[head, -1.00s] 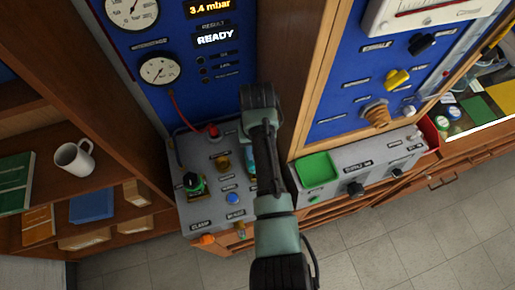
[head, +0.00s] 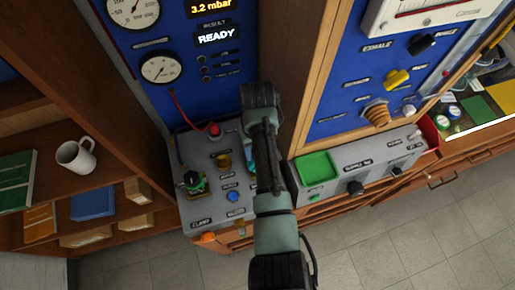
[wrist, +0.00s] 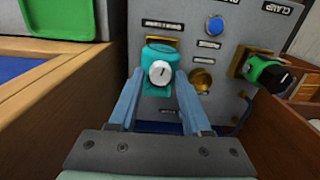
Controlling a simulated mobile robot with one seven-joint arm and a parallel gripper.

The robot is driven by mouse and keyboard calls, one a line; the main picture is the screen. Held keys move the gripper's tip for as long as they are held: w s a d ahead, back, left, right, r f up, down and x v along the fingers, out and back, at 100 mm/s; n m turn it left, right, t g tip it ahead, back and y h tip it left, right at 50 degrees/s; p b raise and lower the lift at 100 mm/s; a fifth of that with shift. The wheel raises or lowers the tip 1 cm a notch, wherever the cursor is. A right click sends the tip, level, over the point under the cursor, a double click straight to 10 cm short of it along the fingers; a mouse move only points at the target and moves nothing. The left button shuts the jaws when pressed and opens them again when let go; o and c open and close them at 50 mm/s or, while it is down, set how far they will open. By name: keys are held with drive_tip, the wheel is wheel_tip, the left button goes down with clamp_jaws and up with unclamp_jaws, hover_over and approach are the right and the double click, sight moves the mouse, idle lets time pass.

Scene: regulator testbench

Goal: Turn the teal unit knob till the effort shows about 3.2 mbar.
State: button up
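The teal unit knob (wrist: 160,73) shows in the wrist view on the grey bench panel, with a pale face and a dark pointer mark. In the head view my gripper and arm hide most of the teal unit (head: 251,150). The orange display (head: 210,9) at the top reads 3.2 mbar. Below it, the result display (head: 215,38) reads READY.
A green-capped clamp knob (wrist: 268,73), a brass fitting (wrist: 201,80) and a blue button (wrist: 215,25) sit near the gripper. Wooden walls flank the bench. The head view shows a red knob (head: 213,129), a gauge (head: 161,69) and a green tray (head: 315,167).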

drive_tip(key=shift+o, duration=0.9)
drive_tip(key=shift+r, duration=0.1)
wheel_tip(320, 180, up, 13)
drive_tip(key=p, duration=0.2)
